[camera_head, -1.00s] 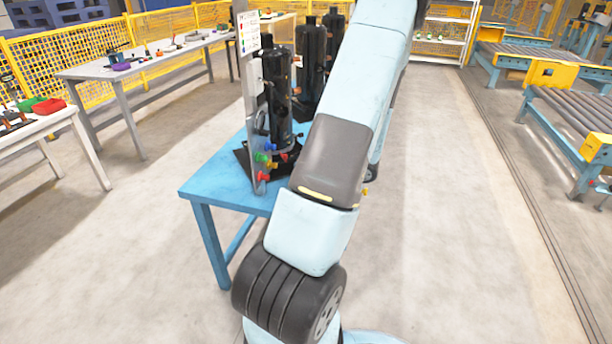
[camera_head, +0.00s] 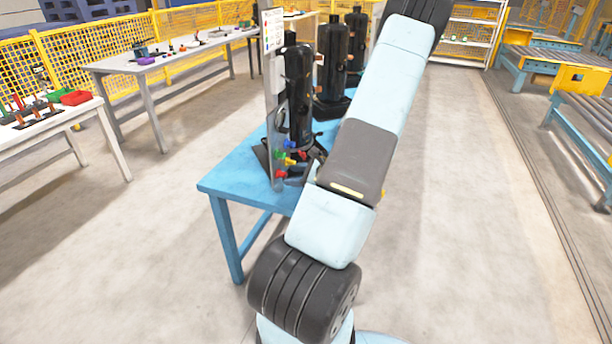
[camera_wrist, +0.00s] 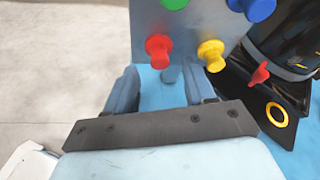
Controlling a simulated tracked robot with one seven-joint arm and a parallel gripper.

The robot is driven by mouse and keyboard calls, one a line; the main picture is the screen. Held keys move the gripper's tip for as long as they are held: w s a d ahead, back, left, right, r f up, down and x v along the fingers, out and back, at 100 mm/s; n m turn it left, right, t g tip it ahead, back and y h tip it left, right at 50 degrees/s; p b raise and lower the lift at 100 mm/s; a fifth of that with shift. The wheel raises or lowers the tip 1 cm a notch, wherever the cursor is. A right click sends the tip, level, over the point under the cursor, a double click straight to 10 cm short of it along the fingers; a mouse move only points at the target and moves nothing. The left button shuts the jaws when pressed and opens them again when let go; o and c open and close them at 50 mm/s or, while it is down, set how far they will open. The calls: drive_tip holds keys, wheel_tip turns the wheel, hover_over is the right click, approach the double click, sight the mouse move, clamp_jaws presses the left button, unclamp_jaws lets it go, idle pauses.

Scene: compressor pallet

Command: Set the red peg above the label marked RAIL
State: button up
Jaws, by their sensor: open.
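The red peg (camera_wrist: 158,48) sticks out of the lower part of an upright grey panel (camera_wrist: 190,38), and it also shows in the head view (camera_head: 281,174). My gripper (camera_wrist: 162,80) is open and empty in the wrist view, its fingers just below the peg in the picture, one to each side. In the head view my arm hides most of it. A yellow peg (camera_wrist: 211,52) sits right of the red one, with a green peg (camera_wrist: 174,3) and a blue peg (camera_wrist: 254,8) higher up. I cannot read any RAIL label.
The panel stands on a blue table (camera_head: 232,177) beside black compressor cylinders (camera_head: 299,95). A small red handle-like part (camera_wrist: 260,73) and a yellow ring (camera_wrist: 277,114) lie close right of the pegs. A printed sheet (camera_head: 273,28) tops the panel.

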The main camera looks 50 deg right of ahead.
sight(282, 174)
drive_tip(key=shift+x, duration=1.25)
clamp_jaws()
